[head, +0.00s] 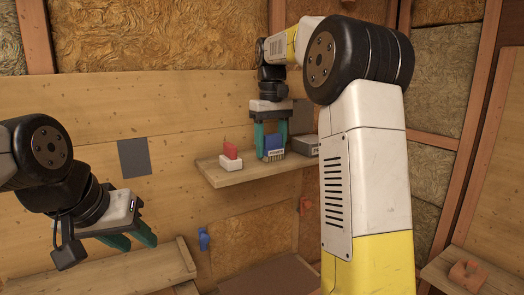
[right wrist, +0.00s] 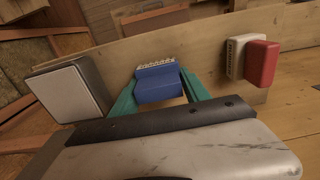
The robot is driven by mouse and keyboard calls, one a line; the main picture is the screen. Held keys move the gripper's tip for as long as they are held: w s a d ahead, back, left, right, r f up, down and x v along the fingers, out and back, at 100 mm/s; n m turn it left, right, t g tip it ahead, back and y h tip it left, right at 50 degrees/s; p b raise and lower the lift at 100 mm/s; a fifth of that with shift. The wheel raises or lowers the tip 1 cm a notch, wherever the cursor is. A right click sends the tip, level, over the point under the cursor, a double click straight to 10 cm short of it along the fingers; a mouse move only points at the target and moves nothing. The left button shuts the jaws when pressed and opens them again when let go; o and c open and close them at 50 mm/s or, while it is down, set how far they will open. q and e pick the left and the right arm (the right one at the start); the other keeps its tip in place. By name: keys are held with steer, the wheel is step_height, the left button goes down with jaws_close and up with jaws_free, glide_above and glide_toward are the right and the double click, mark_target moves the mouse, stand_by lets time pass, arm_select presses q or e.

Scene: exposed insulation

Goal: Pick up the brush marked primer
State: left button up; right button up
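A blue brush (head: 273,143) with a pale lettered strip and short bristles stands bristles down, at or just above the wall shelf (head: 250,172). The lettering is too small to read surely. In the right wrist view the blue brush (right wrist: 158,84) lies between the two green fingers. My right gripper (head: 270,145) points down around the brush, its fingers close against both sides; whether they grip it I cannot tell. The right gripper also shows in the right wrist view (right wrist: 159,80). My left gripper (head: 134,238) is open and empty at the lower left.
A grey box (head: 307,147) stands at the shelf's right. A blue thing (head: 204,238) is on the wall below. A wooden ledge (head: 110,275) lies below my left gripper. An orange object (head: 466,272) sits far right.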

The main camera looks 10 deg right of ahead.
steer(key=c, duration=0.8)
steer(key=shift+o, duration=0.2)
steer(key=shift+r, duration=0.15)
steer(key=shift+r, duration=0.5)
step_height(320, 180, up, 2)
steer(key=shift+s+a+r, duration=0.1)
steer(key=shift+r, duration=0.1)
steer(key=s+a, duration=0.3)
steer(key=s, duration=0.4)
steer(key=s+a+r, duration=0.1)
steer(key=s+a, duration=0.1)
steer(key=s, duration=0.5)
steer(key=shift+s+a+r, duration=0.15)
steer(key=shift+s+a, duration=0.2)
steer(key=shift+a, duration=0.05)
steer(key=o, duration=0.7)
steer(key=c, duration=0.5)
